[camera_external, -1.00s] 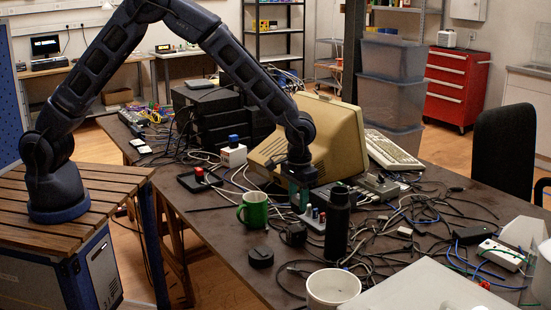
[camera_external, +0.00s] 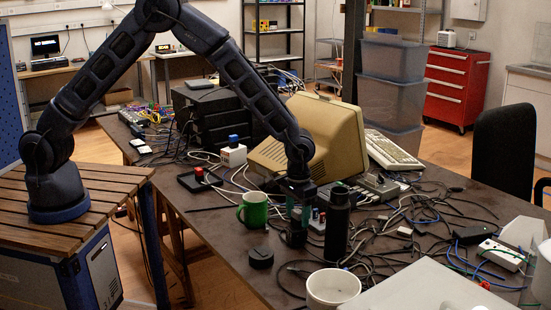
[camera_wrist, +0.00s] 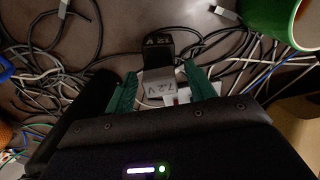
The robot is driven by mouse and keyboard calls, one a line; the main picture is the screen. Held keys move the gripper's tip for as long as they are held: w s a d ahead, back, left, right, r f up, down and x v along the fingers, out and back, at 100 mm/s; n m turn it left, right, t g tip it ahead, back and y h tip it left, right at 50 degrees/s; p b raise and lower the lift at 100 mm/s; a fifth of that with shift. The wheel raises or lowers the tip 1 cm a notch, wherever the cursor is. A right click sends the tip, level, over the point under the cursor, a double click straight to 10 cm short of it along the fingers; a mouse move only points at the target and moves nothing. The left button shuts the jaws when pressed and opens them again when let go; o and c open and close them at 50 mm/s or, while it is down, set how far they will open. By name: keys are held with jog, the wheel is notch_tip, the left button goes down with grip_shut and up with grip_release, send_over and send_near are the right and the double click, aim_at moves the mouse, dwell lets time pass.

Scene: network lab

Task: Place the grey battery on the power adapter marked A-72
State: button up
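My gripper (camera_external: 298,215) points down over the table, between the green mug and the black bottle. In the wrist view its green fingers (camera_wrist: 161,80) stand on either side of the grey battery (camera_wrist: 159,88), which is marked 7.2 V, and appear closed on its sides. A black power adapter (camera_external: 293,237) is directly below the gripper. In the wrist view the black adapter (camera_wrist: 158,46) shows just beyond the battery's end, with light marking not clearly legible. I cannot tell whether the battery touches the adapter. The battery is not clearly visible in the external view.
The green mug (camera_external: 253,209) is close on the left, the black bottle (camera_external: 337,222) close on the right. A black lid (camera_external: 260,258) and white cup (camera_external: 333,287) stand in front. Loose cables cover much of the table.

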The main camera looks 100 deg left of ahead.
aim_at(298, 211)
notch_tip(298, 211, up, 12)
jog(key=s+d+r+m+t, duration=0.15)
jog(key=s+d+r, duration=0.25)
jog(key=s+r, duration=0.75)
jog(key=s+d+r+m+t, duration=0.1)
jog(key=s+d+r+m, duration=0.2)
jog(key=s+r, duration=0.8)
jog(key=s+d+r+m+t, duration=0.1)
jog(key=s+d+m, duration=0.1)
jog(key=s, duration=1.1)
jog(key=s+d+r+m+t, duration=0.1)
jog(key=s+d+r+m, duration=0.1)
jog(key=s, duration=1.1)
jog(key=shift+s+d, duration=0.25)
jog(key=shift+d, duration=0.05)
jog(key=shift+m, duration=0.25)
